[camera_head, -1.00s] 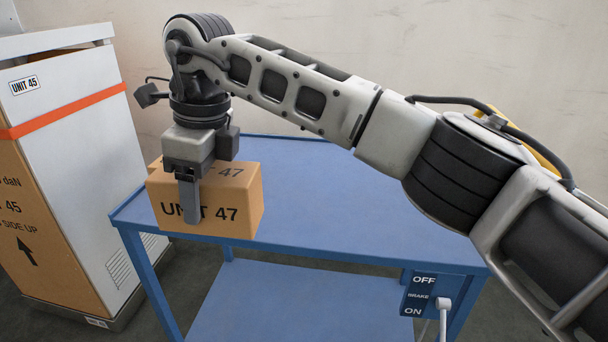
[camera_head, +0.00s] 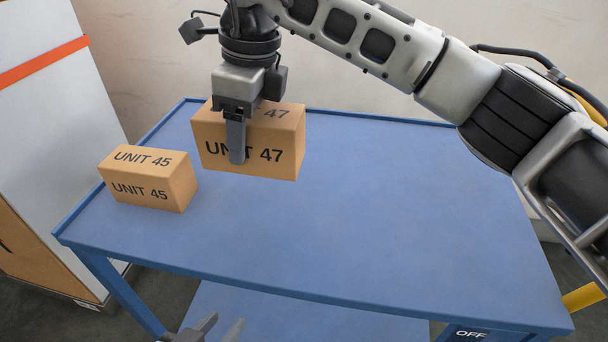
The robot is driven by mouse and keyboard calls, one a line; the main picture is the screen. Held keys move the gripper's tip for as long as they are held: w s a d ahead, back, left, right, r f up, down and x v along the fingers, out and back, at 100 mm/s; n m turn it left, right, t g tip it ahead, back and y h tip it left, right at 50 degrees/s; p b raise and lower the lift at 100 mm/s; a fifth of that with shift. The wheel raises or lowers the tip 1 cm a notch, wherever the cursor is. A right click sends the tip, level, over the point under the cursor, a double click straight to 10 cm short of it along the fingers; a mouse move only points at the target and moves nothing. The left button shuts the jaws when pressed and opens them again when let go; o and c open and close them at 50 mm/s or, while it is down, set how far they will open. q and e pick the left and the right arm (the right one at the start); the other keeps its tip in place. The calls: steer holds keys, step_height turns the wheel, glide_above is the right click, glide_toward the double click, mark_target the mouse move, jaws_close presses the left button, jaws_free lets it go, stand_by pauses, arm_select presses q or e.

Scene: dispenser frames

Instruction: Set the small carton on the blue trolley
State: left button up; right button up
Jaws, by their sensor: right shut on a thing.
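A brown carton marked UNIT 47 (camera_head: 270,150) is held by my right gripper (camera_head: 237,140), whose near finger lies against its front face; the far finger is hidden. The carton is upright over the back left part of the blue trolley (camera_head: 390,220). I cannot tell whether its base touches the top. A lower brown carton marked UNIT 45 (camera_head: 150,182) rests on the trolley's left side, to the left of the held carton. My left gripper (camera_head: 220,326) shows only at the bottom edge, by the trolley's front, with its fingers apart and nothing seen between them.
A white and brown unit with an orange band (camera_head: 42,62) stands left of the trolley. A brake panel marked OFF (camera_head: 470,334) is on the trolley's front right. The middle and right of the trolley top are clear. A wall is behind.

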mark_target(299, 162)
steer(key=d+f, duration=0.6)
steer(key=shift+w+d, duration=0.35)
steer(key=shift+d, duration=0.05)
steer(key=shift+d+f, duration=0.15)
steer(key=shift+f, duration=0.15)
steer(key=f, duration=0.3)
steer(key=shift+d+f, duration=0.1)
steer(key=shift+d, duration=0.15)
steer(key=shift+f, duration=0.15)
steer(key=shift+f, duration=0.1)
steer(key=o, duration=0.8)
steer(key=shift+f, duration=0.15)
steer(key=o, duration=0.5)
steer(key=shift+c, duration=0.2)
